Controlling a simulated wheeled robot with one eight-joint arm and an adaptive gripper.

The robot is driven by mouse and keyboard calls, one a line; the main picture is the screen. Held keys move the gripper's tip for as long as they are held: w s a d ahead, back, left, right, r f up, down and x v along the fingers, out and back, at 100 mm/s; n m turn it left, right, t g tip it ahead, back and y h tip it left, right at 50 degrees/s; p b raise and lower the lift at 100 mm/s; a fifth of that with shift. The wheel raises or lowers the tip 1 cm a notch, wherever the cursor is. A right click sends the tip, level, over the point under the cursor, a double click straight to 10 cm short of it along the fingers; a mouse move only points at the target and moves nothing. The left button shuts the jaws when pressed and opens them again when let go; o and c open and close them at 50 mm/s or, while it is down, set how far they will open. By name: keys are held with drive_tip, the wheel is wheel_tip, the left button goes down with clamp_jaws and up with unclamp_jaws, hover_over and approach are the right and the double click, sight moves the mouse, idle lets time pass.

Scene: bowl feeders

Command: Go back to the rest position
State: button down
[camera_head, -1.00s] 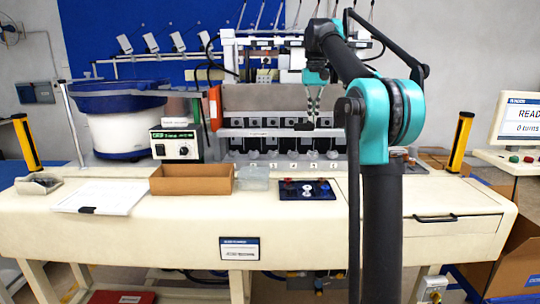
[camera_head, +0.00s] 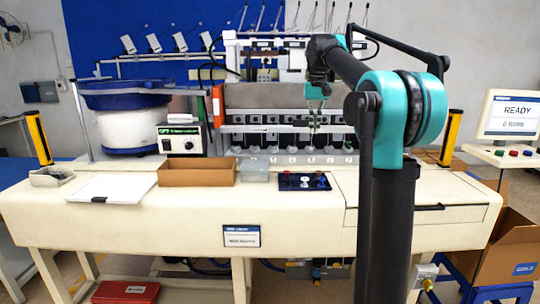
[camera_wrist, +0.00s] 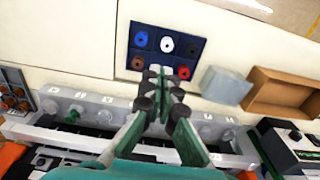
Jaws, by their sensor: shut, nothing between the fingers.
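My gripper (camera_head: 314,128) hangs pointing down in front of the grey machine's row of fittings (camera_head: 292,150), above the bench. In the wrist view its fingers (camera_wrist: 158,72) come together at the tips with nothing between them. The fingertips overlap the near edge of the dark blue tray in that view and hide part of it. The tray (camera_wrist: 187,30) holds several round pieces, among them blue, white, black, brown and red ones. In the head view the tray (camera_head: 304,188) lies on the bench, in front of and below my gripper.
A cardboard box (camera_head: 197,178) and a clear container (camera_head: 254,176) stand left of the tray. A blue-and-white bowl feeder (camera_head: 125,125) and a control box (camera_head: 182,139) are at the left. Yellow posts (camera_head: 451,137) flank the bench. A monitor (camera_head: 511,114) reads READY.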

drive_tip(key=s+d+f+t, duration=0.1)
drive_tip(key=s+f, duration=1.5)
drive_tip(key=f, duration=0.3)
drive_tip(key=s+d+f+t, duration=0.2)
drive_tip(key=s+f, duration=1.5)
drive_tip(key=f, duration=0.3)
drive_tip(key=shift+d+t, duration=0.25)
drive_tip(key=shift+t, duration=0.05)
drive_tip(key=c, duration=2.3)
unclamp_jaws()
